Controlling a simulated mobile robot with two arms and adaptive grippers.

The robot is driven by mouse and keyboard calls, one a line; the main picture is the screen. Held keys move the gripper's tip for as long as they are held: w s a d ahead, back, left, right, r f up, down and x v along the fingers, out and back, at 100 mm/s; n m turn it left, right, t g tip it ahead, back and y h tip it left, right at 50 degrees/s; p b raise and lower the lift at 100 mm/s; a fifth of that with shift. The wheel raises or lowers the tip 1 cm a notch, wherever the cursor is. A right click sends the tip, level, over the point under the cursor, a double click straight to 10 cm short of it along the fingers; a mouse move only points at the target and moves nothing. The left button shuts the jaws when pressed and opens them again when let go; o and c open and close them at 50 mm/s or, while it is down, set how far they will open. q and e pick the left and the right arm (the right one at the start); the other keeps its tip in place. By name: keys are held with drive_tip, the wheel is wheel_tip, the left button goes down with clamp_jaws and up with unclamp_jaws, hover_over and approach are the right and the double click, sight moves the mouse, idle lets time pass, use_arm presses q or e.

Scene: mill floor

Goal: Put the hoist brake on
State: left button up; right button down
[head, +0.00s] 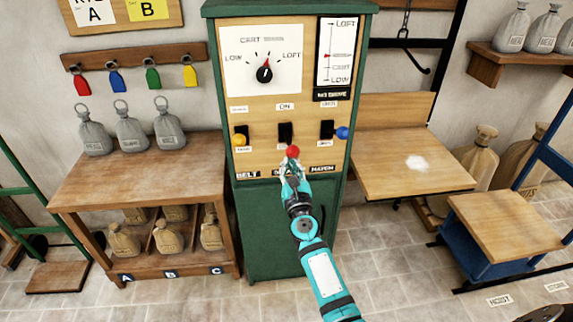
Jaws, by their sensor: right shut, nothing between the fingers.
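A green cabinet (212,95) carries a wooden control panel with three levers. The middle lever has a red knob (293,151), below its dark slot plate (285,132); the label above the plate reads ON. The small label under it is hidden by my gripper. My right gripper (290,167) is shut and empty, just below the red knob in the picture. I cannot tell whether the fingertips touch the knob. My left gripper is not in view.
A yellow-knobbed lever (240,140) is left of the red one, above a BELT label. A blue-knobbed lever (342,133) is to the right. A dial (264,74) and a level gauge (326,52) sit above. A wooden bench (130,173) stands left, a wooden platform (400,180) right.

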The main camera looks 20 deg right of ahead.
sight(290, 154)
drive_tip(key=r+p, duration=0.1)
drive_tip(key=r, duration=0.2)
drive_tip(key=r+p, duration=0.1)
drive_tip(key=shift+w+d+r+p, duration=0.15)
drive_tip(key=shift+w+p, duration=0.15)
drive_tip(key=shift+w, duration=0.05)
drive_tip(key=shift+w+r, duration=0.1)
drive_tip(key=shift+r, duration=0.4)
drive_tip(key=shift+d, duration=0.1)
drive_tip(key=shift+f, duration=0.1)
drive_tip(key=shift+s+a+f, duration=0.2)
drive_tip(key=shift+s, duration=0.1)
drive_tip(key=v, duration=1.1)
drive_tip(key=shift+s+f, duration=0.35)
drive_tip(key=shift+f, duration=0.05)
